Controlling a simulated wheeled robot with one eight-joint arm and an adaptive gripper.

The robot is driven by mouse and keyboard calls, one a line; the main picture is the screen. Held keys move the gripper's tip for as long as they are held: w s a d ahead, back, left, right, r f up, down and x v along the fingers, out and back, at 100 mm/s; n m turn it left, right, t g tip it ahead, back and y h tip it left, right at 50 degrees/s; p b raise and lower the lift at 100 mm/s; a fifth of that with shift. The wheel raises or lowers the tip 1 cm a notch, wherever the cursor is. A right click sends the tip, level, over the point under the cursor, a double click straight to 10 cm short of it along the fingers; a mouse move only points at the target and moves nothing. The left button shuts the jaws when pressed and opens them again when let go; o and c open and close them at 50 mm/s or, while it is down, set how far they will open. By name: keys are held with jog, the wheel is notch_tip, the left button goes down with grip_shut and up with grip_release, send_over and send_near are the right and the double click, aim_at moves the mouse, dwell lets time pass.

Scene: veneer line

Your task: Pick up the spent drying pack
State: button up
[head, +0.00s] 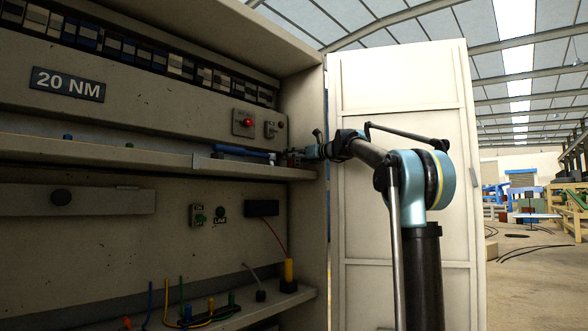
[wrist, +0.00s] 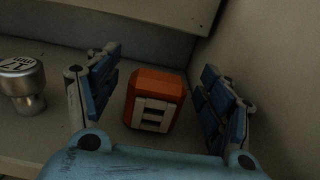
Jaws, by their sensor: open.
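An orange block with a white slotted face, which looks like the drying pack (wrist: 153,101), sits on a shelf near an inner corner in the wrist view. I cannot read any mark that shows whether it is spent. My gripper (wrist: 160,66) is open, with one blue-padded finger on each side of the pack. Gaps show between the pack and both fingers. In the head view my gripper (head: 292,158) reaches into the right end of the cabinet's upper shelf (head: 130,149). The pack cannot be made out there.
A metal cylinder with a marked top (wrist: 21,84) stands left of my gripper. A cabinet wall (wrist: 262,75) is close on the right. In the head view, a blue bar (head: 240,151) lies on the same shelf, and the open cabinet door (head: 405,190) stands behind my arm.

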jog(key=shift+w+a, duration=0.4)
jog(key=shift+a, duration=0.1)
jog(key=shift+c, duration=0.3)
jog(key=c, duration=1.1)
jog(key=shift+r, duration=0.1)
